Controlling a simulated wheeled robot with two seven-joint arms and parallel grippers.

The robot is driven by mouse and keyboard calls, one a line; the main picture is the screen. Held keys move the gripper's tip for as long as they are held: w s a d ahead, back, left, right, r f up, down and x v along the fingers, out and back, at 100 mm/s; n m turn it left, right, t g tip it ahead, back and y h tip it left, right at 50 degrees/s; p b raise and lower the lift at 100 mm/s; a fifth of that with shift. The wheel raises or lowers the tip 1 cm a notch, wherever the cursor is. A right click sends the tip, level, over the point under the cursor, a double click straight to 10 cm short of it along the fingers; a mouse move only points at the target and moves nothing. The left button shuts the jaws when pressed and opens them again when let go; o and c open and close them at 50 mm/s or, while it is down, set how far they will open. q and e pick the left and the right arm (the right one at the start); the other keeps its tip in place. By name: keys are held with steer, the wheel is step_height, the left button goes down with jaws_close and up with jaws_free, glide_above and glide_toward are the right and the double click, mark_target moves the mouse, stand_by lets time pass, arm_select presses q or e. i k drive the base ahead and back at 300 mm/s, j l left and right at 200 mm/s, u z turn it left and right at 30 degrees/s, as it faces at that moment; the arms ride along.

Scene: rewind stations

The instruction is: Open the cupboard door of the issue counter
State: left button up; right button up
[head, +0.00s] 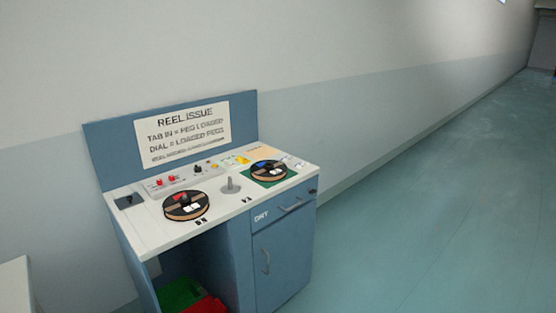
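The issue counter (150,236) is a blue cabinet with a white top, standing against the wall left of centre. Its blue cupboard door (283,268) is at the lower right of the front and looks shut. A grey upright handle (265,262) is on the door's left side. Above the door is a drawer (282,217) with a grey bar handle (291,207); it looks shut. Neither of my grippers is in view.
Two reels, a left one (186,206) and a right one (269,171), lie on the top, with a grey peg (231,185) between them. Green (181,293) and red (207,305) bins sit in the open bay. The floor (420,220) to the right is clear.

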mark_target(283, 250)
steer(key=i+j, duration=0.1)
steer(key=i, duration=0.35)
steer(key=i+j, duration=0.1)
steer(key=i, duration=0.4)
steer(key=i+l+u, duration=0.4)
steer(key=i, duration=0.15)
